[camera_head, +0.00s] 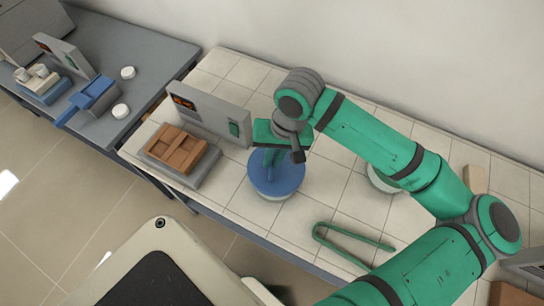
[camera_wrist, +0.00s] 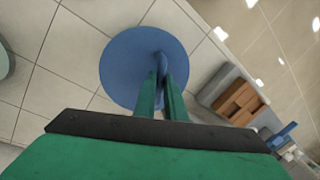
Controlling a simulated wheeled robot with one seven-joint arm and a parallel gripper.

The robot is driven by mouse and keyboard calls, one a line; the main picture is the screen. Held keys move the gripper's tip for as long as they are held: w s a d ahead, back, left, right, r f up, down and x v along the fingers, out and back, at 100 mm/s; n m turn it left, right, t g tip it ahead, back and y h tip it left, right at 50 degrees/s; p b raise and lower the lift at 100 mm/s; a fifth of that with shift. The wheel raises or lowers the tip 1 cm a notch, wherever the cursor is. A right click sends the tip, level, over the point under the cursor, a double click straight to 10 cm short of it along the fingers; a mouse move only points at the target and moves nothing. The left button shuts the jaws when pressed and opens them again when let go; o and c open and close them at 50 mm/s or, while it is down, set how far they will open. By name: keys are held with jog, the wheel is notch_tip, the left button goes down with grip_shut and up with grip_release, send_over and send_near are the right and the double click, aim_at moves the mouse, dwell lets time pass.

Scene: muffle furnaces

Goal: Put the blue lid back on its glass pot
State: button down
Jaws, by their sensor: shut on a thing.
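The blue lid (camera_head: 277,180) is a round disc with an upright knob, near the middle of the tiled bench. My gripper (camera_head: 270,160) points down and is shut on the lid's knob. The wrist view shows the lid (camera_wrist: 130,70) flat beyond my two green fingers (camera_wrist: 163,88). A pale band under the lid's front edge in the head view looks like the glass pot (camera_head: 283,196), mostly hidden by the lid. I cannot tell whether the lid touches it or hovers just above.
Green tongs (camera_head: 350,240) lie to the right on the tiled bench (camera_head: 240,205). A pale round vessel (camera_head: 380,181) is partly behind my arm.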

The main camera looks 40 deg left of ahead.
jog(key=c, duration=1.7)
grip_release()
jog(key=shift+c, duration=0.2)
notch_tip(320, 180, up, 11)
jog(key=w+d, duration=0.1)
jog(key=shift+w+d+f, duration=0.2)
jog(key=shift+d, duration=0.05)
